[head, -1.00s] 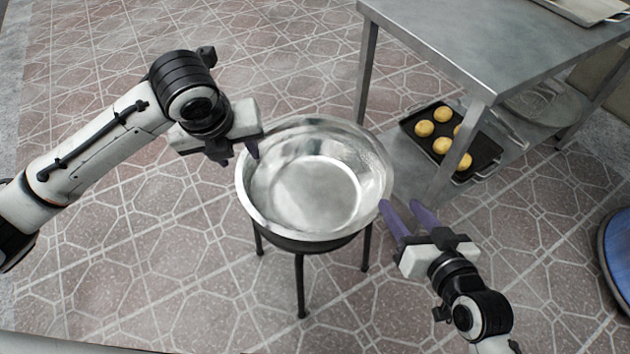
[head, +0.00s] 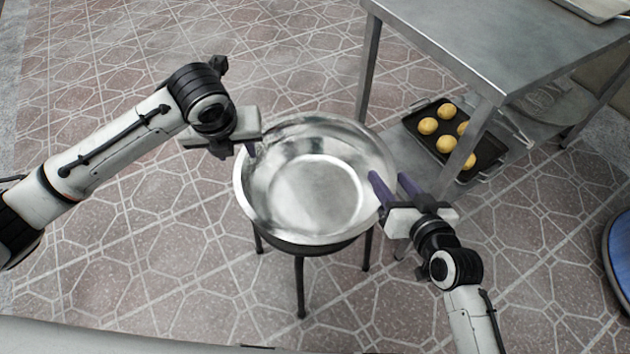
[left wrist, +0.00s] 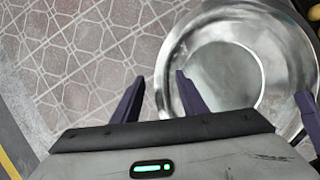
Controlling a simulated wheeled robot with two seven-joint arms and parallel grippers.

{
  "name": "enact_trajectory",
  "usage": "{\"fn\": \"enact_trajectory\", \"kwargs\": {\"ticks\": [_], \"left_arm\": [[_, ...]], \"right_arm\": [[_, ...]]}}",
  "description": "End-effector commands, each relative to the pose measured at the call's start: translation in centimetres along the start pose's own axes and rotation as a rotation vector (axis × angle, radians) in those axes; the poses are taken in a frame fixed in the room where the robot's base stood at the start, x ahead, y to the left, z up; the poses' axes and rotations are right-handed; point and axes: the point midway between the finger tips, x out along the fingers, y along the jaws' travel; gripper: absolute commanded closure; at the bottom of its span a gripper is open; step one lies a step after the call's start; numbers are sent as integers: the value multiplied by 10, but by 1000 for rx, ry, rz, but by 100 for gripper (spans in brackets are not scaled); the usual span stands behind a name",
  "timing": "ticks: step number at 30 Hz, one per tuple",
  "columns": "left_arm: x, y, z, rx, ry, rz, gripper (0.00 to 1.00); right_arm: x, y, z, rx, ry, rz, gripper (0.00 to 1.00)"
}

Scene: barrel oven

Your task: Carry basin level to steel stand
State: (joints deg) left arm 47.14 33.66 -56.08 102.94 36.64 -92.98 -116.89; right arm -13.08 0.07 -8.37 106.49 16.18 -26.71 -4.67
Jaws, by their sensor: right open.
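The shiny steel basin (head: 315,195) sits upright and looks empty on a dark-legged stand (head: 300,280). It also shows in the left wrist view (left wrist: 240,65). My left gripper (head: 245,152) is at the basin's left rim. In the left wrist view its purple fingers (left wrist: 160,82) are apart, one on each side of the rim. My right gripper (head: 390,178) is open at the basin's right rim, one finger over the inside and one outside; contact is unclear. One of its fingers shows at the right of the left wrist view. No separate steel stand is clearly identifiable.
A steel table (head: 480,40) stands at the upper right, one leg close behind the basin. Its lower shelf holds a black tray (head: 490,150) with several yellow buns. A blue round object (head: 620,250) is at the right edge. Tiled floor left of the basin is clear.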

Motion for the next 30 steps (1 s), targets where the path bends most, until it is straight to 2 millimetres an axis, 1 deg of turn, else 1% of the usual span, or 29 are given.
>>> {"fn": "enact_trajectory", "kwargs": {"ticks": [1,3,7,12,19,20,24,26,27,28,30], "left_arm": [[9,0,-1,0,2,1,61],[18,0,-1,0,2,1,61],[31,0,0,0,0,1,61],[37,0,0,2,-1,-1,61],[38,0,0,1,-1,-1,61],[38,0,0,1,-1,-1,64],[37,0,0,1,-1,0,88],[37,0,0,1,-1,1,98],[38,0,0,0,-1,1,100],[38,0,0,0,-1,1,100],[38,1,0,0,-1,2,100]], "right_arm": [[9,0,-1,1,2,-1,55],[19,-1,-1,1,1,-1,55],[31,0,0,0,0,-1,55],[37,0,-1,0,1,0,55],[37,0,0,0,0,0,55],[37,0,0,0,0,0,58],[37,0,0,0,0,0,82],[37,0,0,-1,0,1,92],[37,0,0,-1,-1,1,98],[37,1,1,-1,-1,1,100],[37,1,1,-2,-2,1,100]]}}
